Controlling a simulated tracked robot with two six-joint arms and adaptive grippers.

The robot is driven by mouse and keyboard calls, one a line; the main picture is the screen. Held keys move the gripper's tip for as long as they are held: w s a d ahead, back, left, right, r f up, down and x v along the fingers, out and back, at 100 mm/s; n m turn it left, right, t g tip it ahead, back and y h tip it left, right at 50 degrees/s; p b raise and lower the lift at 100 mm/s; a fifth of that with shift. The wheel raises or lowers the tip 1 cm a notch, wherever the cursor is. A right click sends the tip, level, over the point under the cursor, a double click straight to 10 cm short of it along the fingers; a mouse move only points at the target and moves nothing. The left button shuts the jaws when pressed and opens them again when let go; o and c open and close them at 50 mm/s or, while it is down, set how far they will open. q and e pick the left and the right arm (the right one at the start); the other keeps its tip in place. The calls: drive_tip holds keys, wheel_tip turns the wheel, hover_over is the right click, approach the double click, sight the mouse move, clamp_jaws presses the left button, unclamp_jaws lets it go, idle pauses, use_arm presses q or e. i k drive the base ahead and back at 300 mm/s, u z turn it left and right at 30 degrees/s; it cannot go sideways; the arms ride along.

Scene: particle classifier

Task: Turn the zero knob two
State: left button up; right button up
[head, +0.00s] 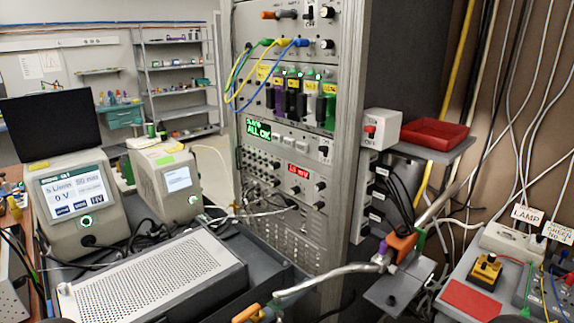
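A tall grey instrument rack (345,120) stands in the middle of the head view. A red lit display (298,172) reading about 1.5 mV sits on one of its panels. A small black knob (320,187) is to the right below this display, and several other small knobs are around it. Their labels are too small to read, so I cannot tell which is the zero knob. Higher up, another black knob (328,44) sits beside plugged yellow and blue cables. Neither of my grippers can be made out in this view.
A beige device with a screen (75,198) and a perforated metal box (150,275) fill the lower left. A bent metal tube (335,273) crosses low in front of the rack. A red tray (435,134) sits on a shelf right of the rack. Cables hang at right.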

sight(322, 185)
drive_tip(key=z, duration=0.8)
drive_tip(key=i, duration=0.25)
drive_tip(key=u, duration=2.65)
drive_tip(key=k, duration=1.65)
drive_tip(key=z, duration=0.7)
drive_tip(key=i, duration=0.4)
drive_tip(key=u, duration=0.1)
